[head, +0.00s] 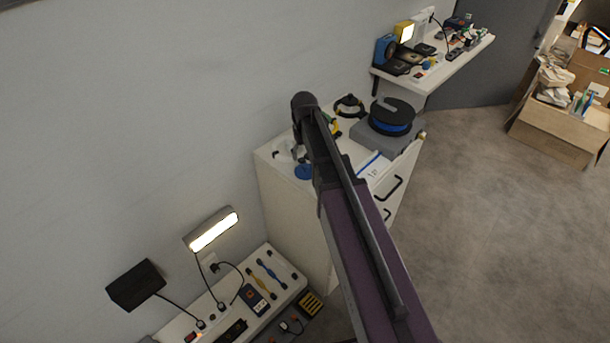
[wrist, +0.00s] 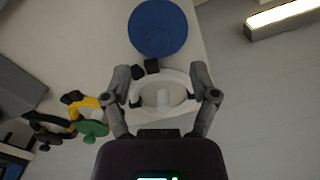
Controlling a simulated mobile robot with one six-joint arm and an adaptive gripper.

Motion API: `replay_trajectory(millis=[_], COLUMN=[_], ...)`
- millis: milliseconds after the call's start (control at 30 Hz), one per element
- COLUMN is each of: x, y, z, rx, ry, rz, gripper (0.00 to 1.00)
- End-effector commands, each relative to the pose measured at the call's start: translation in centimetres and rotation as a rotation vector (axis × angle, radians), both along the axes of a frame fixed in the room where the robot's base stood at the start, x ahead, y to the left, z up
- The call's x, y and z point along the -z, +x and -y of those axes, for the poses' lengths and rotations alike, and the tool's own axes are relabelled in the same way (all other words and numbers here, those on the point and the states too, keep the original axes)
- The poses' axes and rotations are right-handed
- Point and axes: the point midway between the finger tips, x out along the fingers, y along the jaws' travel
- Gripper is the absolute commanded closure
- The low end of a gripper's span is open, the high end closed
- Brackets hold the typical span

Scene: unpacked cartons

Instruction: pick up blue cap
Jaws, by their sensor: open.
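The blue cap (wrist: 158,28) is a flat round blue disc on the white cabinet top, at the top of the wrist view. In the head view the blue cap (head: 304,173) lies near the cabinet's front left, left of my arm. My gripper (wrist: 162,84) is open, its fingers spread on either side of a white ring-shaped item (wrist: 162,92). I cannot tell whether they touch it. The cap lies beyond the fingertips, apart from them. Two small black pieces (wrist: 146,69) sit between the cap and the white item. In the head view my arm mostly hides my gripper (head: 297,150).
Green and yellow items (wrist: 90,128) lie left of my gripper in the wrist view. A grey box (head: 372,136) bearing a black-and-blue spool (head: 392,115) stands at the cabinet's right. A wall lamp (head: 212,230) is left of the cabinet. The wall runs close behind.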

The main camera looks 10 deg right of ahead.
Motion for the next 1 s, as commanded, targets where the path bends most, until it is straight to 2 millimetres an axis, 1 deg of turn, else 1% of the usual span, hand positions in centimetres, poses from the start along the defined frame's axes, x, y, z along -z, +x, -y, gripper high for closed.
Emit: replay_trajectory(millis=[33, 567, 767, 1000], x=[0.3, 0.5, 1.7, 3.6], y=[0.0, 0.0, -0.1, -0.2], z=[0.0, 0.0, 0.0, 0.2], rx=[0.000, -0.001, -0.001, -0.001], ry=[0.000, 0.000, 0.000, 0.000], rz=[0.000, 0.000, 0.000, 0.000], gripper=[0.24, 0.24, 0.24, 0.24])
